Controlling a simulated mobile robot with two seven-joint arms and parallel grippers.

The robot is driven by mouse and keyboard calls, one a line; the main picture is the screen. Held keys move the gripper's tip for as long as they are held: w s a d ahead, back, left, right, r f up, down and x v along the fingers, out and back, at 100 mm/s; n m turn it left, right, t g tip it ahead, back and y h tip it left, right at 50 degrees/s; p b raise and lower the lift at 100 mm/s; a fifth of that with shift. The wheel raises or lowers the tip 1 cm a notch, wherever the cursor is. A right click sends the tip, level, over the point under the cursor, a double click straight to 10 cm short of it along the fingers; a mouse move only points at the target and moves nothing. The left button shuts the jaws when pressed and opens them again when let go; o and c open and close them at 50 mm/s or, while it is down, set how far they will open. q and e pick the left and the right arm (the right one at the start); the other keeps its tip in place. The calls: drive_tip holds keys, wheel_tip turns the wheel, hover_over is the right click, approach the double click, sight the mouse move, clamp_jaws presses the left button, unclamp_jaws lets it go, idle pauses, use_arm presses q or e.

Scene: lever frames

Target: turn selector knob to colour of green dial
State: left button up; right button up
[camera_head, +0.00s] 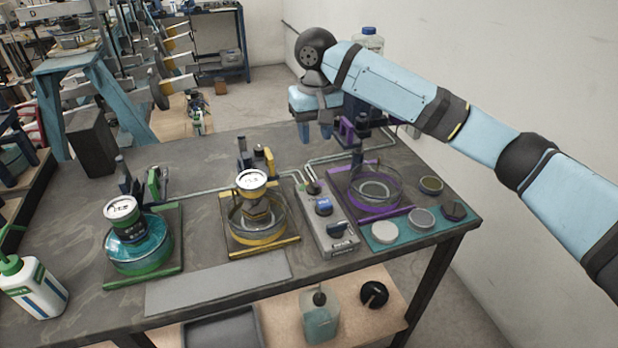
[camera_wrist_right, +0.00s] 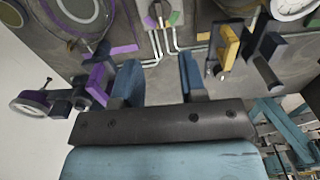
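The green-framed station at the left of the bench holds a white-faced dial (camera_head: 122,208) over a glass bowl of teal liquid. A grey control box (camera_head: 325,225) stands between the yellow and purple stations. It carries a small lever-like knob (camera_head: 313,187) at its far end, a blue knob (camera_head: 324,206) in the middle and a black knob (camera_head: 337,229) at the near end. Which colour any knob points to is too small to tell. My right gripper (camera_head: 315,131) hangs behind the box, at the bench's far edge. In the wrist view its two blue fingers (camera_wrist_right: 160,80) are apart and empty. My left gripper is out of view.
A yellow-framed station with a dial (camera_head: 252,180) stands left of the box. A purple-framed station with a glass dish (camera_head: 375,190) stands right of it. Thin pipes run behind. Several small discs lie on a teal mat (camera_head: 400,233). A grey plate (camera_head: 215,282) lies in front.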

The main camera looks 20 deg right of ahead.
sight(315, 184)
wheel_tip(315, 184, down, 14)
drive_tip(key=shift+s+r+b, duration=0.15)
drive_tip(key=shift+r+b, duration=0.1)
drive_tip(key=shift+b, duration=0.35)
clamp_jaws()
